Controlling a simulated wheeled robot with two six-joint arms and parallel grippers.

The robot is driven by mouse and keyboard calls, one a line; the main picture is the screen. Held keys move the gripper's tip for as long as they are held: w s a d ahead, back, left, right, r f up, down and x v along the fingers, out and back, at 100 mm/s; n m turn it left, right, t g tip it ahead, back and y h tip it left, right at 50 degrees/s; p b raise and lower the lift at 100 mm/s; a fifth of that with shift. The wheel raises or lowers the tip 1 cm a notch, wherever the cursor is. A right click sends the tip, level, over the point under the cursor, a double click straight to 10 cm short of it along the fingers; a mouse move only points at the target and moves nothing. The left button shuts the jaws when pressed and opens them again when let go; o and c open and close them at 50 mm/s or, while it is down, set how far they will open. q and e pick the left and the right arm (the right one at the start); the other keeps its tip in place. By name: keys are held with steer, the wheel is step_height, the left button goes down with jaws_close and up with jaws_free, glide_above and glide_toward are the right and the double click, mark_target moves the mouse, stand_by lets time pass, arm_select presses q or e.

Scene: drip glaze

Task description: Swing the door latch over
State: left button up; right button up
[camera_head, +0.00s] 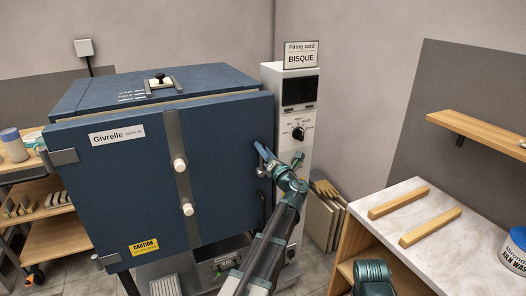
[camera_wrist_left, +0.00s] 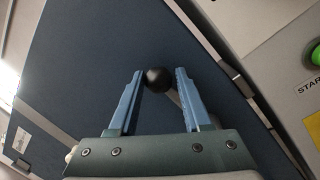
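The kiln door (camera_head: 110,190) is a dark blue panel, seen closed or nearly closed in the head view. In the left wrist view, a black ball knob (camera_wrist_left: 158,79), apparently the latch handle, shows between the fingertips. A short grey bar runs from it behind the right finger. My left gripper (camera_head: 262,151) is at the door's right edge, beside the control column. In the left wrist view its blue fingers (camera_wrist_left: 158,85) stand apart on either side of the knob, with no clear grip. In the head view the latch is hidden behind the gripper.
The control column (camera_head: 298,150) stands close right of the gripper. A marble-topped bench (camera_head: 450,240) with two wooden strips is at right, below a wooden shelf (camera_head: 480,130). A teal part, apparently of my right arm, shows low in front of the bench.

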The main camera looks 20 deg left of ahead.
arm_select(q)
steer(key=shift+o, duration=1.3)
steer(key=shift+s, duration=0.1)
steer(key=b+v, duration=0.2)
steer(key=v, duration=1.1)
steer(key=shift+s+d, duration=0.15)
steer(key=shift+d, duration=0.15)
steer(key=shift+f, duration=0.15)
